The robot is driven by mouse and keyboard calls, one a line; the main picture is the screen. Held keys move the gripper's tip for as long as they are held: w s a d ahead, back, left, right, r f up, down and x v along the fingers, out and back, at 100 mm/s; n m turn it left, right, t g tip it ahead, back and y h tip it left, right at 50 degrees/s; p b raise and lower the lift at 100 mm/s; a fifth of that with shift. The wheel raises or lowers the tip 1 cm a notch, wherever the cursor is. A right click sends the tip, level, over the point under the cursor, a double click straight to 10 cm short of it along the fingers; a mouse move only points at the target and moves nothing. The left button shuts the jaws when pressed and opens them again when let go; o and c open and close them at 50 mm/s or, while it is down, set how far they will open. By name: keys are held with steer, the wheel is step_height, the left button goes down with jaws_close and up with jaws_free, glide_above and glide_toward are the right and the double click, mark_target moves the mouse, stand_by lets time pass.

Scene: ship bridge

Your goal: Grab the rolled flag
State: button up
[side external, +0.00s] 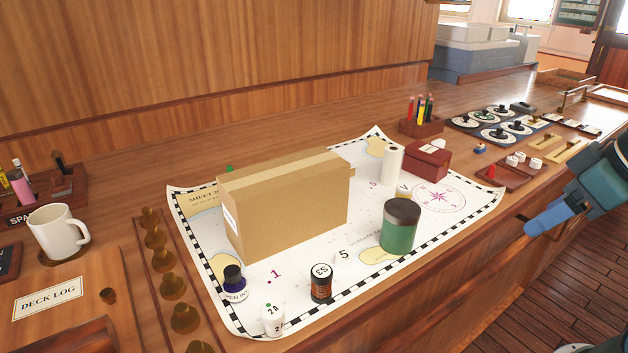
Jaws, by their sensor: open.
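No rolled flag can be told for certain. A white upright roll (392,166) stands on the chart, behind a green cylinder with a dark top (399,228), and may be it. A small green bit (229,168) shows behind the large cardboard box (290,215); most of that thing is hidden. My gripper (535,225) appears at the right edge, blue and seen side-on, pointing left and down. It is open, apart from the things on the chart, in front of the counter's edge.
The chart (310,262) also holds an ink bottle (234,283), an orange-brown jar (321,284) and a white container (272,319). A red-brown box (428,160) and a pencil holder (420,122) stand behind. A mug (57,232) is at left. The chart's right part is mostly clear.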

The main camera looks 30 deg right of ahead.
steer(key=w+d+r+m+g, duration=0.1)
steer(key=w+r+m, duration=0.1)
steer(key=w+m, duration=0.4)
steer(key=w+d+r+m+g, duration=0.1)
steer(key=w+r+m+g, duration=0.15)
steer(key=w, duration=0.55)
steer(key=m+g, duration=0.2)
steer(key=m, duration=1)
glide_above(406, 188)
step_height(406, 188, down, 6)
steer(key=shift+f+n, duration=0.2)
steer(key=shift+n, duration=0.05)
steer(key=shift+f, duration=4.2)
